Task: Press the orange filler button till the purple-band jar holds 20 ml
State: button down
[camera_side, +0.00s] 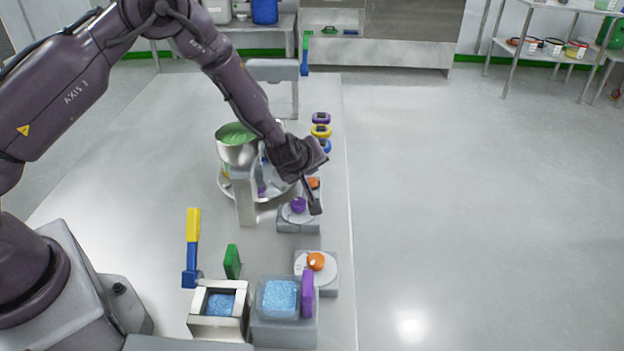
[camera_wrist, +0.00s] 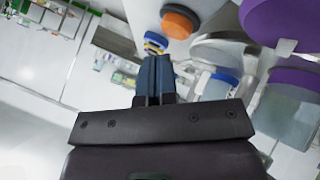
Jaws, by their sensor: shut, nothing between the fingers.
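An orange button (camera_side: 314,182) sits on a grey base just behind my gripper (camera_side: 316,209) in the side view. In the wrist view an orange knob (camera_wrist: 180,20) shows just beyond and right of my gripper (camera_wrist: 156,62). My fingers are shut and empty, pointing down beside a purple knob (camera_side: 298,204); I cannot tell whether they touch anything. A second orange button (camera_side: 316,261) stands nearer the front. A clear jar with a purple band (camera_wrist: 290,105) is at the right of the wrist view, partly cut off. Its level is unreadable. My arm partly hides the filler area.
A steel bowl with green contents (camera_side: 237,150) stands left of my wrist. Purple, yellow and blue round items (camera_side: 321,130) line the table's right side behind. Blue-filled containers (camera_side: 278,298), a green block (camera_side: 232,262) and a yellow-blue upright piece (camera_side: 192,246) stand in front.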

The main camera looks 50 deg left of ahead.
aim_at(310, 180)
jog(key=shift+f, duration=0.1)
jog(key=shift+f, duration=0.35)
jog(key=shift+f, duration=0.5)
dwell(0.8)
jog(key=shift+r, duration=0.95)
jog(key=shift+r, duration=2.5)
